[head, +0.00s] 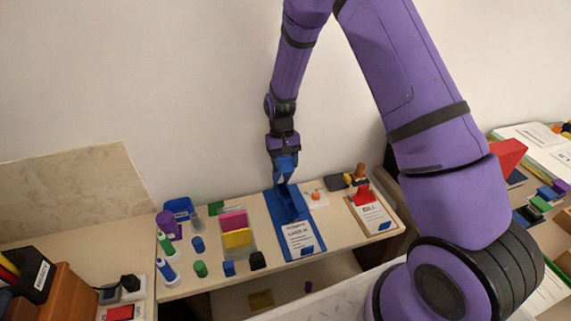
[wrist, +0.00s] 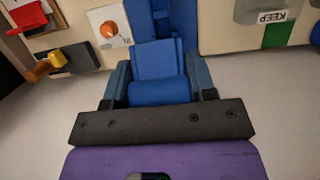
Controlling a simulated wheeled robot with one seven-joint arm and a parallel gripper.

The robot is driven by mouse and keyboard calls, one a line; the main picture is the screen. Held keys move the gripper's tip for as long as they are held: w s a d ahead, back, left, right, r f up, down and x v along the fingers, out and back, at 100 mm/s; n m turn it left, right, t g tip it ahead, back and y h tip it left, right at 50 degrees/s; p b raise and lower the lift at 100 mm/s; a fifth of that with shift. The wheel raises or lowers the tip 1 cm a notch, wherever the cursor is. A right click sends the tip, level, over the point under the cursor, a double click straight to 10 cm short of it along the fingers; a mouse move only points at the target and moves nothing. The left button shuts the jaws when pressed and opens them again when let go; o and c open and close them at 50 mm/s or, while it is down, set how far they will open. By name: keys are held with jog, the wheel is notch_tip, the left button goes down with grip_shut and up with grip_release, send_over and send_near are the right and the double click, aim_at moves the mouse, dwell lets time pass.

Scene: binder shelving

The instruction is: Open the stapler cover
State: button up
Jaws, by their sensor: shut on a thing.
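The blue stapler (head: 292,206) is at the back of a blue board with a white paper sheet (head: 300,238), on the middle of the shelf top. My gripper (head: 284,170) comes down from above onto its rear part. In the wrist view, my gripper's fingers (wrist: 160,85) are shut on either side of a blue block, which I take as the stapler's cover (wrist: 155,60). In the head view the blue part rises towards my gripper. The fingers and the blue part look alike there, so how far the cover is open cannot be told.
To the left are pink and yellow cards (head: 236,230), glue sticks (head: 168,270) and small blocks. To the right are an orange knob (head: 315,195) and a clipboard with a red clip (head: 370,212). A wall is close behind the shelf top.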

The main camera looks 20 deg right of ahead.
jog(key=shift+w+r, duration=0.1)
jog(key=shift+w, duration=0.05)
jog(key=o, duration=1.3)
jog(key=shift+r, duration=0.4)
notch_tip(320, 180, up, 3)
jog(key=shift+f, duration=0.1)
jog(key=s, duration=0.5)
jog(key=s+r, duration=0.1)
jog(key=s, duration=1)
jog(key=shift+s+a+r, duration=0.1)
jog(key=shift+r, duration=0.05)
